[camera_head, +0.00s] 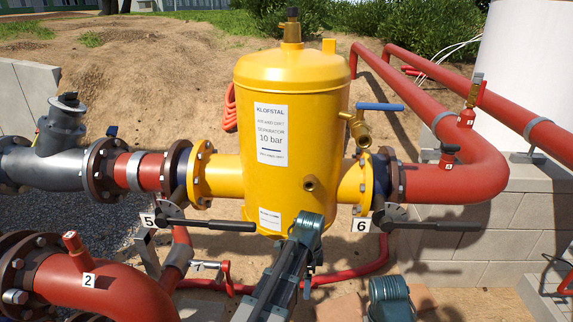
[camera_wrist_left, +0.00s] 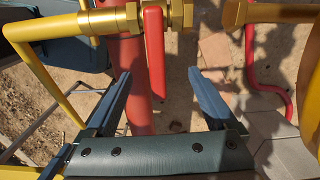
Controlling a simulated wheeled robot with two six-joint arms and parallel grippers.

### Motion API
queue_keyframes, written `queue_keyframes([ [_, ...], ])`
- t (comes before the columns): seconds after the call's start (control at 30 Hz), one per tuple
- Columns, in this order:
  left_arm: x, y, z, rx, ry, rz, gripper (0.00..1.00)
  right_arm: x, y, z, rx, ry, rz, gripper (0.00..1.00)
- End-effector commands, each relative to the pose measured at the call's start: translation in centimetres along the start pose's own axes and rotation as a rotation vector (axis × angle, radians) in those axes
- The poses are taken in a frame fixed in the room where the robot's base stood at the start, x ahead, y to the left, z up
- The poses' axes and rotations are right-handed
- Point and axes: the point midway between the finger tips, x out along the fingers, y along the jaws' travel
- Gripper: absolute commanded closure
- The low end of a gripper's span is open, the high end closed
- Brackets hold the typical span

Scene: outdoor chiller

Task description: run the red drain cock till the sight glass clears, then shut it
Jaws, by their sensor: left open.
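In the left wrist view a red lever (camera_wrist_left: 155,52) hangs from a brass valve (camera_wrist_left: 180,14). My left gripper (camera_wrist_left: 158,76) is open, one finger on each side of the lever in the picture, with a gap to each. My right gripper (camera_head: 390,299) is at the bottom, jaws unclear.
Black levers tagged 5 (camera_head: 215,225) and 6 (camera_head: 435,226) stick out on either side of the vessel. A blue-handled brass valve (camera_head: 360,126) is at its right. Red pipes (camera_head: 120,285) run at lower left.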

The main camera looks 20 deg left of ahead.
Motion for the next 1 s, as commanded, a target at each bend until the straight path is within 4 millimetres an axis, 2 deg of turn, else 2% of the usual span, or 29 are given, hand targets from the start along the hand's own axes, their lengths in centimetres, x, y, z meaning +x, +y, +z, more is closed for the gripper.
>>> queue_keyframes([
  [0.27, -0.6, 0.0, 0.0, 0.001, 0.0, 0.001, 0.1, -0.6, 0.1, 0.0, 0.0, 0.0, 0.0, 0.5],
  [0.8, -6.7, 0.0, 0.0, 0.001, 0.0, 0.001, 0.1, -6.6, 0.6, 0.4, 0.0, 0.0, 0.0, 0.5],
  [1.0, -7.1, 0.0, 0.0, 0.0, 0.0, 0.001, 0.1, -7.1, 0.7, 0.4, 0.0, 0.0, 0.0, 0.5],
])
